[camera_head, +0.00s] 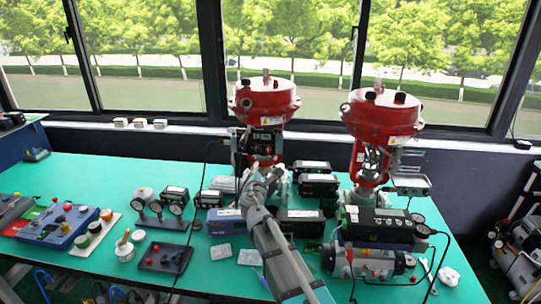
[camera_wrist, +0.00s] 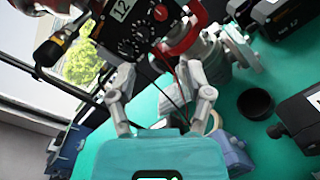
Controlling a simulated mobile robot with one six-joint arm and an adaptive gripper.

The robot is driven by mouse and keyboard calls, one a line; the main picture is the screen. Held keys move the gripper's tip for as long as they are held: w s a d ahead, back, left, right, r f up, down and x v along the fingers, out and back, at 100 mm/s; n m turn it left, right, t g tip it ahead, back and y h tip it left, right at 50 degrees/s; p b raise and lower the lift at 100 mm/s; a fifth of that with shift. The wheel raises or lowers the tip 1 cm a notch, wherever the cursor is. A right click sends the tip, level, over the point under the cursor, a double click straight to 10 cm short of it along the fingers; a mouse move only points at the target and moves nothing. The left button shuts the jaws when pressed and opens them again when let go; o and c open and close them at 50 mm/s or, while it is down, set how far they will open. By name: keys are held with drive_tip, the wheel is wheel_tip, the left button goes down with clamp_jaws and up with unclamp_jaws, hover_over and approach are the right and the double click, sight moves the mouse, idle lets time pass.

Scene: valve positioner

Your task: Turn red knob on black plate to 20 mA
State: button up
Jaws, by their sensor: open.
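In the wrist view a black plate (camera_wrist: 135,42) with white markings stands at the top, ahead of my gripper. A small red round part (camera_wrist: 160,13), which looks like the red knob, sits near its upper right. Beside it a small display (camera_wrist: 122,9) seems to read 12. The knob's pointer is too small to read. My gripper (camera_wrist: 161,100) is open and empty, its two fingers apart and below the plate, not touching the knob. In the head view my gripper (camera_head: 258,184) is in front of the left red valve actuator (camera_head: 265,100), and my arm hides part of what lies behind.
A second red actuator (camera_head: 382,115) stands to the right. Black and blue instrument boxes crowd the green table (camera_head: 95,172) around my arm. A small black tray (camera_head: 152,262) with red and blue parts lies at front left. In the wrist view a black cup (camera_wrist: 255,104) stands at right.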

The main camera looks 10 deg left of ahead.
sight(268, 151)
drive_tip(key=shift+w+d, duration=0.1)
drive_tip(key=shift+w, duration=0.05)
drive_tip(key=w, duration=1.3)
drive_tip(key=shift+w+d, duration=0.2)
drive_tip(key=shift+w, duration=0.1)
drive_tip(key=shift+a, duration=0.1)
clamp_jaws()
